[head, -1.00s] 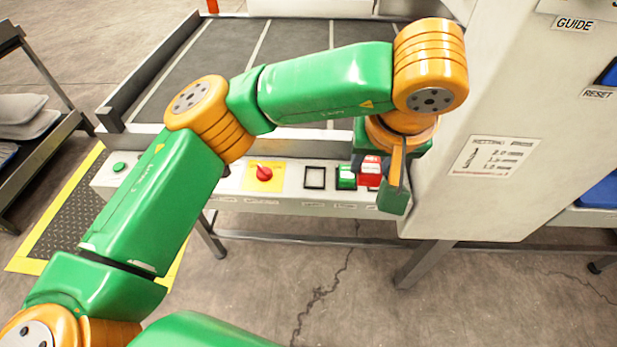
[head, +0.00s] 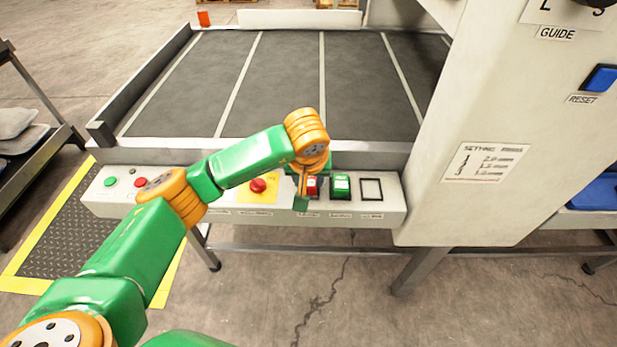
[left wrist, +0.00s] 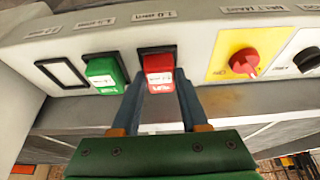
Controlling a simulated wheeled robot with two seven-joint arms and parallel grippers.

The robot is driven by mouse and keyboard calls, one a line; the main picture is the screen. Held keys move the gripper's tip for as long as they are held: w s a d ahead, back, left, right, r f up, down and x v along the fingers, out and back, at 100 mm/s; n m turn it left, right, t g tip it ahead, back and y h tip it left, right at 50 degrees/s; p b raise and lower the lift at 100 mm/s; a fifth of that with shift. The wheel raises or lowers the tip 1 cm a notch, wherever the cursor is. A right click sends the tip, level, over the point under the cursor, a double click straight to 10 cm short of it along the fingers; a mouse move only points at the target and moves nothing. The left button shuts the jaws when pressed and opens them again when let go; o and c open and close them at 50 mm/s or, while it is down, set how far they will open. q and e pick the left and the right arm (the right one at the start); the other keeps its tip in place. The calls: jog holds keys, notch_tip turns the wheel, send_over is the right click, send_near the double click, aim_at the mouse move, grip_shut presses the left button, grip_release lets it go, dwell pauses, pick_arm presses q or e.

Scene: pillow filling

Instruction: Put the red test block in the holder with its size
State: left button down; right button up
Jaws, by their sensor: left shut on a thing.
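The red test block (head: 313,187) is at the left of three square holders on the white front panel. My left gripper (head: 304,194) is shut on it; in the left wrist view the fingers (left wrist: 160,108) flank the red block (left wrist: 160,72). A dark holder frame (left wrist: 158,50), with a label like "1.0" by it, shows behind the block. I cannot tell whether the block is fully seated. A green block (head: 341,187) sits in the middle holder. The right holder (head: 371,190) is empty; it also shows in the left wrist view (left wrist: 62,73). My right gripper is out of view.
A red knob on a yellow plate (head: 258,186) lies left of the holders. A dark conveyor bed (head: 280,85) is behind the panel. The white machine cabinet (head: 480,120) rises at the right, with a card of sizes (head: 486,162).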

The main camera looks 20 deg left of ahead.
pick_arm(q)
jog(key=shift+f, duration=0.2)
jog(key=shift+c, duration=2.1)
grip_release()
jog(key=shift+r, duration=0.1)
jog(key=shift+r, duration=0.45)
jog(key=p+v, duration=0.1)
jog(key=v, duration=1)
jog(key=shift+s+r, duration=0.2)
jog(key=shift+r, duration=0.05)
jog(key=shift+d, duration=0.1)
